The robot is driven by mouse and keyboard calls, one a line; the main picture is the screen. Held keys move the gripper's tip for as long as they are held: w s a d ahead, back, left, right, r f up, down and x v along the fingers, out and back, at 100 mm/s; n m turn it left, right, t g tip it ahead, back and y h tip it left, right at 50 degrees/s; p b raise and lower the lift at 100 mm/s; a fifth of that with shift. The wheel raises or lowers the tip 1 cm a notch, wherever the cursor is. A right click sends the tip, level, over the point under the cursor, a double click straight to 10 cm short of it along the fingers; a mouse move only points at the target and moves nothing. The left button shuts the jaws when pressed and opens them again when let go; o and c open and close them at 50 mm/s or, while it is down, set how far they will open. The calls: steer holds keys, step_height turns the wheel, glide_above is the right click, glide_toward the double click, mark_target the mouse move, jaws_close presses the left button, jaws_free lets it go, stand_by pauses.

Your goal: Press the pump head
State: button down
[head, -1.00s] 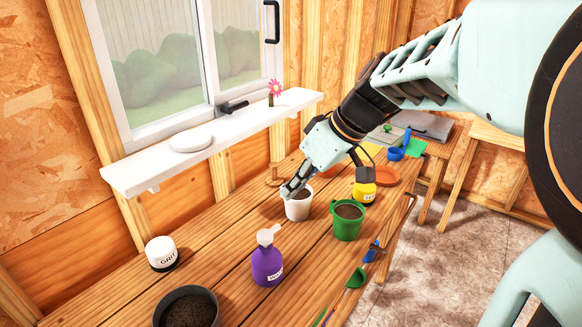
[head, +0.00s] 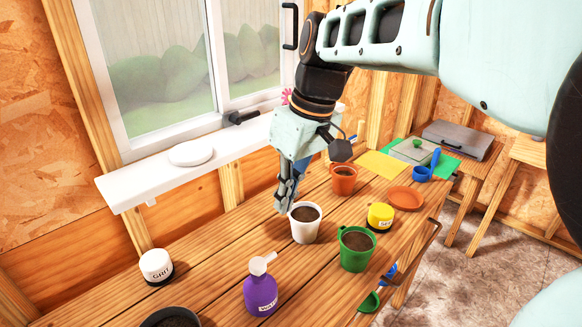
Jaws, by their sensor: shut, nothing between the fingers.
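A purple bottle (head: 261,294) with a whitish pump head (head: 262,263) stands upright on the wooden bench, near the lower middle of the head view. A label is on its front. My gripper (head: 283,207) is shut and empty, pointing down. It is beyond the bottle, beside the left rim of a white pot of soil (head: 305,222); I cannot tell whether it touches that pot. The pump head is clear of my gripper and fully in view.
A green pot (head: 355,249) and a yellow-lidded jar (head: 379,217) stand right of the white pot. A terracotta pot (head: 344,180) and saucer (head: 405,198) are farther back. A white GRIT jar (head: 157,267) and a dark pot (head: 171,318) flank the bottle's left. A window shelf (head: 215,157) runs behind.

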mark_target(269, 258)
stand_by(0.3)
steer(key=x, duration=1.3)
steer(key=shift+a+f, duration=0.15)
steer(key=shift+f, duration=0.3)
steer(key=shift+d+b+x, duration=0.25)
steer(key=shift+b+x, duration=0.8)
steer(key=shift+x, duration=0.1)
steer(key=shift+r+p, duration=0.35)
steer(key=p+v, duration=0.2)
steer(key=v, duration=1.1)
steer(key=shift+d+r, duration=0.15)
steer(key=shift+r, duration=0.05)
